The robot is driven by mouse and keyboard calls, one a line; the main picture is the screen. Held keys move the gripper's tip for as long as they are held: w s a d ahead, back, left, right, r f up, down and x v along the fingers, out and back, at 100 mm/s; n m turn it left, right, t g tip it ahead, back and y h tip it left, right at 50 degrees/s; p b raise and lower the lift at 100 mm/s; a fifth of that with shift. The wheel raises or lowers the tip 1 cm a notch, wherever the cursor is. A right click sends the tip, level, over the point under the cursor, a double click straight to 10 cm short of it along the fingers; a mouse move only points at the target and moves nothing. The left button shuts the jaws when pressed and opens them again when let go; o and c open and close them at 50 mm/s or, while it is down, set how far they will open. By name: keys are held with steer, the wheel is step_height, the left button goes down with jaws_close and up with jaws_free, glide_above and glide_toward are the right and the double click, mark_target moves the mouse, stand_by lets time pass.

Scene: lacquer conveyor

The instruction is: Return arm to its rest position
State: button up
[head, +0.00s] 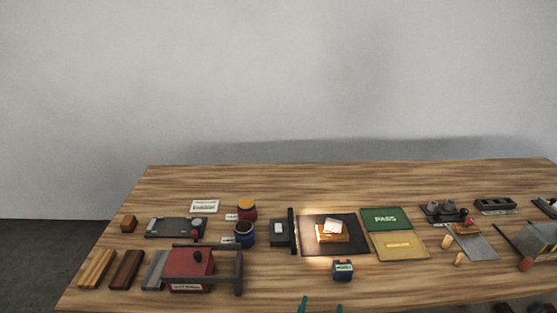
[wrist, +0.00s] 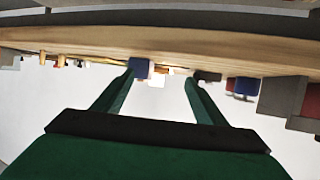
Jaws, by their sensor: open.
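My gripper (wrist: 160,82) shows in the wrist view as two green fingers on a dark bar. The fingers are spread apart with nothing held between them. In the head view only two teal fingertips (head: 320,304) show at the bottom edge, in front of the table's near edge. The rest of my arm is out of the head view. The wrist view appears upside down, with the wooden table (wrist: 90,45) along its top. A small blue block (wrist: 141,67) shows beyond the left fingertip there; I cannot tell whether they touch.
The wooden table (head: 290,298) holds several items: a red box device (head: 188,270), a blue jar (head: 245,236), a dark mat (head: 358,222) with a lit block (head: 333,236), a blue block (head: 343,269), and a green PASS pad (head: 387,219). The table's back strip is clear.

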steer(key=s+a+f+n+y, duration=0.1)
steer(key=s+a+f, duration=0.4)
steer(key=s, duration=0.3)
steer(key=s+a+r+n+t+y, duration=0.1)
steer(key=s+a, duration=0.2)
steer(key=s, duration=0.8)
steer(key=s+a+r+n+t+y, duration=0.1)
steer(key=s+a, duration=0.2)
steer(key=s, duration=0.8)
steer(key=shift+a+r+y, duration=0.15)
steer(key=shift+r+y, duration=0.15)
steer(key=shift+y, duration=0.1)
